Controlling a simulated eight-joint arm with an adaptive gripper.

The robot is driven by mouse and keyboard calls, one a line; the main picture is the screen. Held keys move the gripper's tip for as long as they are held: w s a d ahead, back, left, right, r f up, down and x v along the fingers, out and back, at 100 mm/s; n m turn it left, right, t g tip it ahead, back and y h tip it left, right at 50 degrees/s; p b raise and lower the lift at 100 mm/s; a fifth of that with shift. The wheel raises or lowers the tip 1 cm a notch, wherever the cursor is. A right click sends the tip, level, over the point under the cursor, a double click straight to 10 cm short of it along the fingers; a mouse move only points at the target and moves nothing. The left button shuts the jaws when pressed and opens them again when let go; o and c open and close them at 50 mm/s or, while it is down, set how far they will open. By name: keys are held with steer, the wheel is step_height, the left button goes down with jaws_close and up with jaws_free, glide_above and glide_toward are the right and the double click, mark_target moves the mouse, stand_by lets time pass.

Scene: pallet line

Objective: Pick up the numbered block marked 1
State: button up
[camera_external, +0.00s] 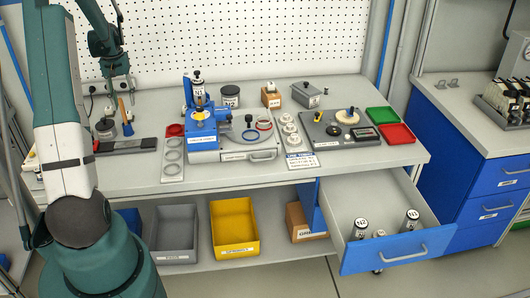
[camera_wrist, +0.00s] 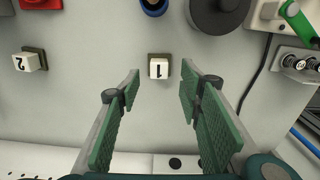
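The block marked 1 (camera_wrist: 159,68) is in the wrist view, a small white block with a black numeral and a dark brown part behind it. It lies ahead of my gripper (camera_wrist: 160,88), roughly centred across the gap between the fingertips. The green-padded fingers are spread wide with nothing between them, and they do not touch the block. A similar block marked 2 (camera_wrist: 29,61) is to the left in the wrist view. In the external view my gripper is over the left back part of the workbench, and I cannot make out block 1 there.
In the wrist view a dark round object (camera_wrist: 218,14) and a blue ring-shaped object (camera_wrist: 154,6) lie beyond the block. A cable runs to its right. In the external view the workbench (camera_external: 330,170) holds a blue fixture (camera_external: 203,135), and a drawer (camera_external: 395,250) stands open.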

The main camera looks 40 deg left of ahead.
mark_target(127, 113)
steer(key=shift+f, duration=0.8)
steer(key=shift+w+a+f, duration=0.1)
steer(key=shift+f, duration=1.2)
steer(key=shift+w+f, duration=0.1)
steer(key=shift+f, duration=1.2)
steer(key=shift+c, duration=0.7)
steer(key=c, duration=0.9)
